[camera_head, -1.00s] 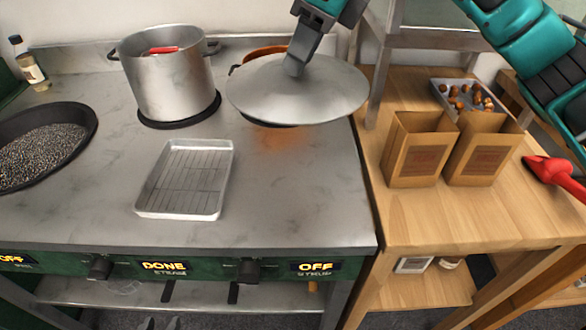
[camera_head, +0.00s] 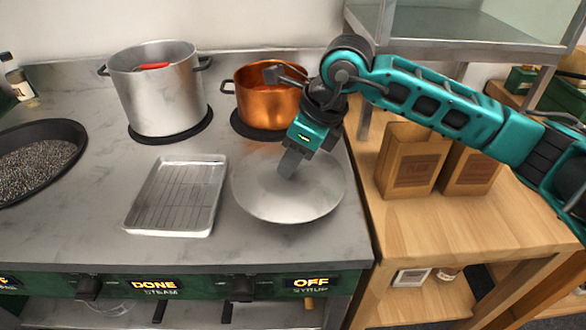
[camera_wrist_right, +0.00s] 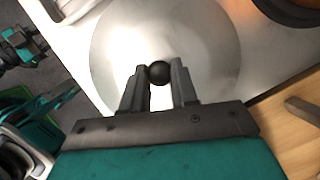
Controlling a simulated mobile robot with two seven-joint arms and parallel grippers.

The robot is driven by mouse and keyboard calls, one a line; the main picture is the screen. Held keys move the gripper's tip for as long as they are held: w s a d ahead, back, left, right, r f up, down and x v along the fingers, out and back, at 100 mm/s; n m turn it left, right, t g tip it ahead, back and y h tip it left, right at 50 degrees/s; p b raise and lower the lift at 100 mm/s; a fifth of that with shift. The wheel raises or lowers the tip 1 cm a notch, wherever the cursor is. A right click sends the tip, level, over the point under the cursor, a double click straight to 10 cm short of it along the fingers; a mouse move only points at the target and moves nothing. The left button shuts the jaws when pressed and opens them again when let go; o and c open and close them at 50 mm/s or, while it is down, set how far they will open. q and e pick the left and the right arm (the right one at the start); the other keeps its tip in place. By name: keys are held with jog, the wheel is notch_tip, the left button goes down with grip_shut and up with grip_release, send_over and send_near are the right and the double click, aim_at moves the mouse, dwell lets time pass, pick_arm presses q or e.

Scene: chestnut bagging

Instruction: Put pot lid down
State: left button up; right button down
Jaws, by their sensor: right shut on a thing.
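The pot lid (camera_head: 310,197) is a round grey metal lid, low over the right part of the steel counter, in front of the copper pot (camera_head: 268,107). My right gripper (camera_head: 288,165) is shut on the lid's knob. In the right wrist view the black knob (camera_wrist_right: 160,73) sits between the two fingers (camera_wrist_right: 159,85), with the pale lid (camera_wrist_right: 215,45) spread behind it. I cannot tell whether the lid's rim touches the counter. My left gripper is not in view.
A tall steel pot (camera_head: 155,95) stands at the back left on a dark burner. A wire-racked tray (camera_head: 176,232) lies left of the lid. A black pan (camera_head: 70,130) is at far left. Paper bags (camera_head: 408,165) stand on the wooden table (camera_head: 430,230) at right.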

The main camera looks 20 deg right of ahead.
jog(key=shift+f, duration=1.45)
jog(key=shift+f, duration=0.15)
jog(key=c, duration=0.9)
grip_release()
jog(key=shift+o, duration=0.2)
jog(key=v, duration=1.2)
jog(key=shift+r, duration=0.2)
